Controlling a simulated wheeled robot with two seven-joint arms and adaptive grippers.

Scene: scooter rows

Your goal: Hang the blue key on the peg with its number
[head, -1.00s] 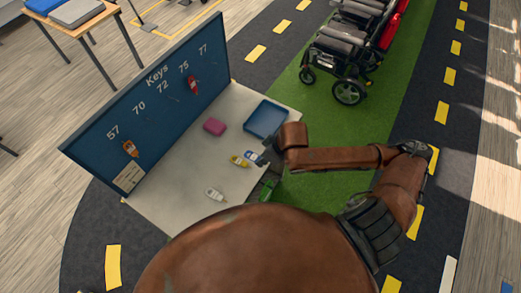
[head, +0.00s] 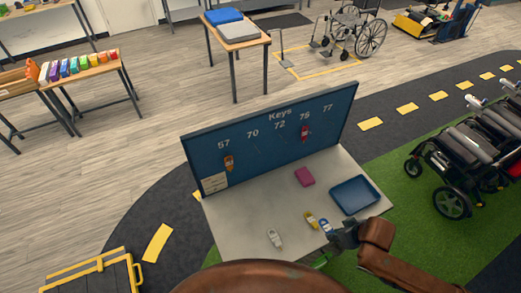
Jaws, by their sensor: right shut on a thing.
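The blue key (head: 325,225) is at the front right of the grey table top (head: 240,215), at the tip of my right gripper (head: 336,233). My right gripper is shut on it; its number is too small to read. The blue key board (head: 270,140) stands upright along the table's back edge, marked 57, 70, 72, 75 and 77. An orange key (head: 229,163) hangs below 57 and a red key (head: 305,133) below 75. The places under 70, 72 and 77 look free; their pegs are barely visible. My left gripper is not in view.
A yellow key (head: 310,220) lies just left of the blue key, and a white key (head: 274,239) farther left. A pink block (head: 305,177) and a blue tray (head: 355,195) lie on the table. The table top before the board is mostly clear.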

